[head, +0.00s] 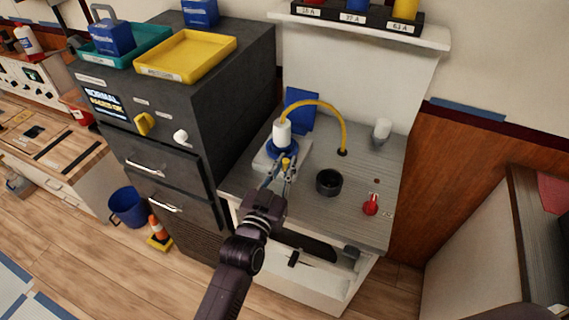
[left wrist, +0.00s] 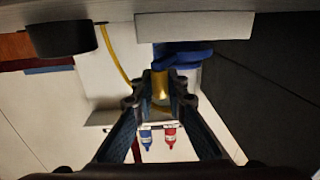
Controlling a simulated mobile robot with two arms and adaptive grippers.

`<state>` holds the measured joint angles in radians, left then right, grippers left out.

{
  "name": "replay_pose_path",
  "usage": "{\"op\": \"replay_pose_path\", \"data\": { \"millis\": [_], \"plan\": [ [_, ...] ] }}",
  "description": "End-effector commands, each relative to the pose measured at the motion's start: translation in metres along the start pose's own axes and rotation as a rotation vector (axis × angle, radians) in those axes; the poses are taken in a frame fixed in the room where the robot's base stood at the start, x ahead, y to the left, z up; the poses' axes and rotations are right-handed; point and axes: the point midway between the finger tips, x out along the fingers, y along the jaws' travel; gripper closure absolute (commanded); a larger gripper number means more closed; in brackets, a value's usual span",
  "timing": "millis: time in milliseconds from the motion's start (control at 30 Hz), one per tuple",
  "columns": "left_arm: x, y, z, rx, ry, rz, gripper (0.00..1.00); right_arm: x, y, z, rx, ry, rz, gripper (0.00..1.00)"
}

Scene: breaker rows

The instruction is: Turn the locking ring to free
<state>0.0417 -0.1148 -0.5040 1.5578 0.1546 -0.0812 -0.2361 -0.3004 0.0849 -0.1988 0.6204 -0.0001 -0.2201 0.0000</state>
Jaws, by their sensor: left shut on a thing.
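The blue locking ring (head: 271,147) sits around the base of a white plug (head: 283,133) on a pale block on the grey counter. A yellow tab (head: 287,161) sticks out at the ring's front. In the left wrist view the ring (left wrist: 184,57) shows above the fingertips, and the yellow tab (left wrist: 160,82) lies between them. My left gripper (head: 281,174) is shut on this tab, reaching in from the front. The ring's far side is hidden behind the plug. My right gripper is in neither view.
A yellow cable (head: 327,105) arches from the plug to a hole in the counter (head: 338,212). A black round cup (head: 328,182), a red knob (head: 371,205) and a white knob (head: 381,130) stand to the right. A dark cabinet (head: 235,95) closes off the left.

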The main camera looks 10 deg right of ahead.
Motion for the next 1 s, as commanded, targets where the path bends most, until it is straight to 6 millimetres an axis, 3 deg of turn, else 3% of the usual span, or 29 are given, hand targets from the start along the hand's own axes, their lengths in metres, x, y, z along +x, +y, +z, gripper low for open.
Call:
{"op": "replay_pose_path", "data": {
  "millis": [233,267,400,767,1000],
  "plan": [
    [0.001,0.004,-0.001,-0.005,0.001,0.006,1.0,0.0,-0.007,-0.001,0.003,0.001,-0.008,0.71],
    [0.001,0.004,-0.001,-0.005,0.001,0.006,0.85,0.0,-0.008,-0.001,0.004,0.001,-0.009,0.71],
    [0.0,0.004,-0.001,-0.004,0.001,0.005,0.71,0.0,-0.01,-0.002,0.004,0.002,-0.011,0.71],
    [-0.005,0.001,0.0,-0.003,-0.001,0.002,0.71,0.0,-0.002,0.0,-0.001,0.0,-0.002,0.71],
    [-0.045,0.002,0.002,-0.002,-0.003,0.003,0.71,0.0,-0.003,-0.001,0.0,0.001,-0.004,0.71]
  ]
}}
